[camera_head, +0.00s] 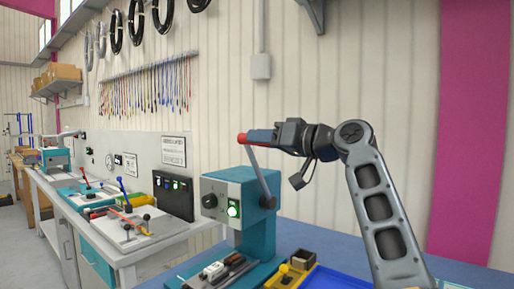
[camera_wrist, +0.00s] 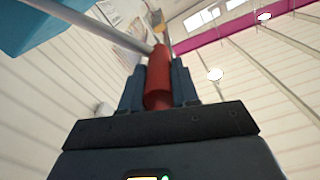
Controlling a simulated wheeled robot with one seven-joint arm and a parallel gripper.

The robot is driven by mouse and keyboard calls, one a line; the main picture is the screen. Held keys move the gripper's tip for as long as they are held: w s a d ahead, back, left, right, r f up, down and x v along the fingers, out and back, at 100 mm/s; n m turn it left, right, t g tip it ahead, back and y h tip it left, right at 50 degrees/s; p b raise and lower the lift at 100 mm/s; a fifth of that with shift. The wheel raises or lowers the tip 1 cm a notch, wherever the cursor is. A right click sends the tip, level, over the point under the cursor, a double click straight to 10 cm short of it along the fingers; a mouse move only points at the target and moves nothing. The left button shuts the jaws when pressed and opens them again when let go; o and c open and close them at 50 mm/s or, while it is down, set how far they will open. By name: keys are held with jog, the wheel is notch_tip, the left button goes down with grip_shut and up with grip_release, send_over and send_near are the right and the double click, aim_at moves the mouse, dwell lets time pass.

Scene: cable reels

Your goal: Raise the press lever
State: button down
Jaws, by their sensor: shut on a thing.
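The press (camera_head: 233,203) is a teal and grey machine with a lit green button, standing on the blue bench. Its lever (camera_head: 259,173) is a grey rod at the right side of the press head, rising to a red handle (camera_head: 261,136) above the head. My gripper (camera_head: 262,136) is shut on the red handle, coming from the right. In the wrist view the red handle (camera_wrist: 159,78) sits between the two dark fingers, and the grey lever rod (camera_wrist: 100,27) runs off to the upper left. A corner of the teal press head (camera_wrist: 45,22) shows at upper left there.
A yellow tray (camera_head: 290,278) and a blue tray (camera_head: 335,281) lie at the press's right on the bench. Small parts (camera_head: 217,270) lie at its base. Another workbench (camera_head: 135,235) with fixtures stands to the left. The wall behind carries hanging cables (camera_head: 150,84).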

jog(key=shift+w+d, duration=0.25)
jog(key=shift+d, duration=0.05)
jog(key=c, duration=0.9)
grip_release()
jog(key=shift+o, duration=0.2)
jog(key=b+v, duration=0.2)
jog(key=v, duration=0.5)
jog(key=shift+s+d, duration=0.25)
